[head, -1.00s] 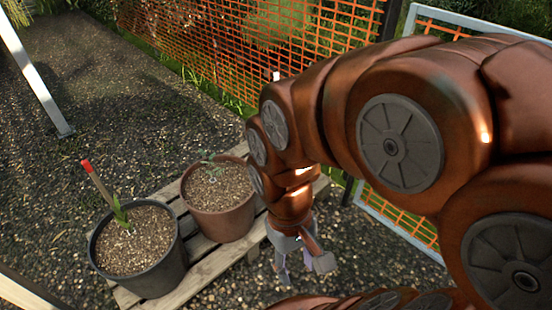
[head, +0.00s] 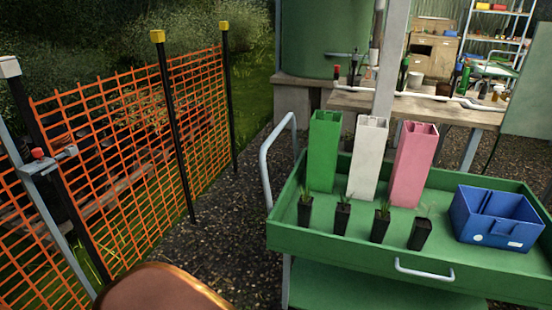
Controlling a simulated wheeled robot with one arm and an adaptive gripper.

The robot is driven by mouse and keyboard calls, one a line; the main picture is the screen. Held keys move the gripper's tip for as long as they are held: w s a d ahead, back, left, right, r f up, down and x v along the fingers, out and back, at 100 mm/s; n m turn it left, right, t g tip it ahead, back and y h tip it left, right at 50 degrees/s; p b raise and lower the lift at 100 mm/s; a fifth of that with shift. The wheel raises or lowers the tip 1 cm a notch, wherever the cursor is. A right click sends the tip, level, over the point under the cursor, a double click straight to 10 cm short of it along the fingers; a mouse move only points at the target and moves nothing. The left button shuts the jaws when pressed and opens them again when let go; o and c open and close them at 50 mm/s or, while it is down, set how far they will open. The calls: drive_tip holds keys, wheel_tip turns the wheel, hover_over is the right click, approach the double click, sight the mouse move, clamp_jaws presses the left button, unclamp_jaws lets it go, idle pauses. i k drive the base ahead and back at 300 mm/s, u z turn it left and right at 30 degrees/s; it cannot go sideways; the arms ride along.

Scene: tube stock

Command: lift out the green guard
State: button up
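The green guard (head: 323,152) is a tall square tube standing upright in a green cart tray (head: 352,254), at its back left. A white guard (head: 367,158) and a pink guard (head: 412,165) stand to its right in the same row. The tops of the guards look open. A copper-coloured part of my arm (head: 160,291) shows at the bottom left, apart from the cart. My gripper is outside the view.
Several small black pots with seedlings (head: 341,217) stand in front of the guards. A blue divided bin (head: 497,218) sits at the tray's right. A cart handle (head: 265,165) rises at the left. Orange mesh fence (head: 120,160) runs along the left, with gravel between.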

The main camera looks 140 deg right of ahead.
sight(325, 126)
drive_tip(key=z, duration=5.45)
